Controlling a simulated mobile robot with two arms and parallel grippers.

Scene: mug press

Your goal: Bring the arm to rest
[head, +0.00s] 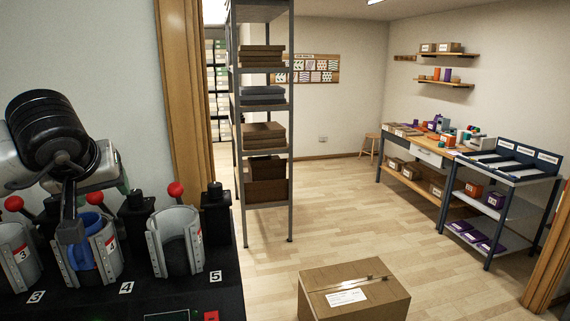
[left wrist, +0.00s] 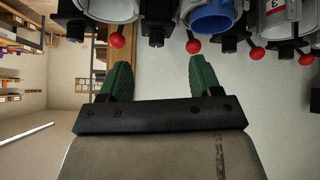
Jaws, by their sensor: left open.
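My left gripper (head: 121,172) hangs over the row of mug presses at the left of the head view, with its arm coming in from the left edge. In the left wrist view its two green fingers (left wrist: 160,78) stand apart with nothing between them. A blue mug (head: 81,251) sits in the press marked 4 (head: 106,249), below and apart from the gripper; it also shows in the wrist view (left wrist: 213,20). My arm partly hides the mug and this press. My right gripper is not in view.
The press marked 5 (head: 178,243) and a partly cut-off press marked 3 (head: 14,257) flank the mug, with red-knobbed levers (head: 175,190) behind. A wall stands close behind the presses.

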